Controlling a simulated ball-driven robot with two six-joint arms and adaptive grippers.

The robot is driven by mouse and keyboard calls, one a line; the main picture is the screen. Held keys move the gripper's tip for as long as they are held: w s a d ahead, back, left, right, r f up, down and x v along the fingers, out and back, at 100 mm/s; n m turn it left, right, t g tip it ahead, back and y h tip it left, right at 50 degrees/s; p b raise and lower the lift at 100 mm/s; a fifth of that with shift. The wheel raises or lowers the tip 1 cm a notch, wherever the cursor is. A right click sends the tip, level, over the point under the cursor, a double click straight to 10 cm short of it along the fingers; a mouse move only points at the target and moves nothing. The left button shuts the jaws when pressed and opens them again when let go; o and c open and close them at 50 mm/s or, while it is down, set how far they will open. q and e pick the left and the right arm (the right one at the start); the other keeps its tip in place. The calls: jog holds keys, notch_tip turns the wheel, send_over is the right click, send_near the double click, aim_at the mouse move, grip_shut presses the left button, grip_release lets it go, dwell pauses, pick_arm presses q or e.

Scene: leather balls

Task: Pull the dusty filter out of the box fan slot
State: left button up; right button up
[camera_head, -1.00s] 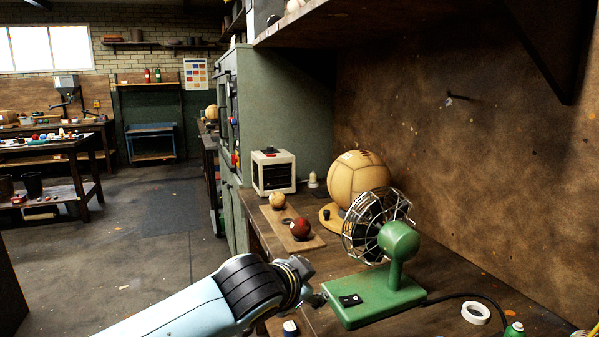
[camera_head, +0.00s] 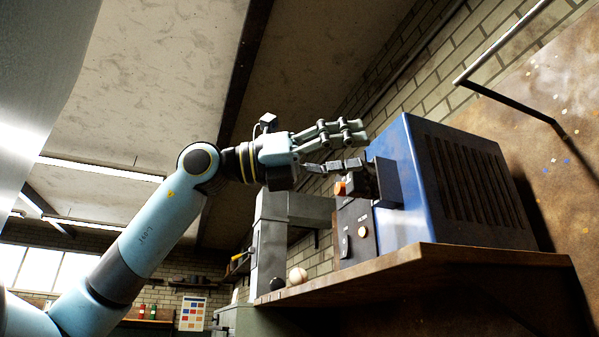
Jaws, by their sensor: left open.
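A blue box-shaped unit (camera_head: 408,155) with a dark, slotted side panel (camera_head: 470,180) stands on a high wooden shelf; it may be the box fan. A dark bracket-like piece (camera_head: 388,183) sticks out of its front. I cannot tell whether that piece is the dusty filter or part of the unit. My left gripper (camera_head: 361,148) is open in front of the unit, its fingers pointing right toward the upper front. It looks empty, and I cannot tell whether the lower finger touches the dark piece. My right gripper is out of view.
The wooden shelf (camera_head: 440,258) carries the unit, with a pale ball (camera_head: 297,276) and a dark ball (camera_head: 277,284) farther left. A grey metal column (camera_head: 270,240) stands behind them. A metal bar (camera_head: 510,100) juts from the wall at upper right.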

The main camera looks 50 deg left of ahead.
aim_at(372, 181)
pick_arm(q)
jog(key=s+a+r+n+t+y, duration=0.1)
jog(key=a+r+n+t+y, duration=0.25)
jog(key=a+y, duration=0.45)
jog(key=shift+m+h, duration=0.45)
jog(key=shift+h, duration=0.05)
jog(key=p+x, duration=0.2)
jog(key=x, duration=0.1)
jog(key=p+x, duration=0.5)
jog(key=x, duration=0.1)
jog(key=shift+w+a, duration=0.15)
jog(key=shift+a, duration=0.2)
jog(key=shift+w+d+f+p, duration=0.2)
jog(key=shift+w+p, duration=0.15)
jog(key=shift+w, duration=0.15)
grip_shut()
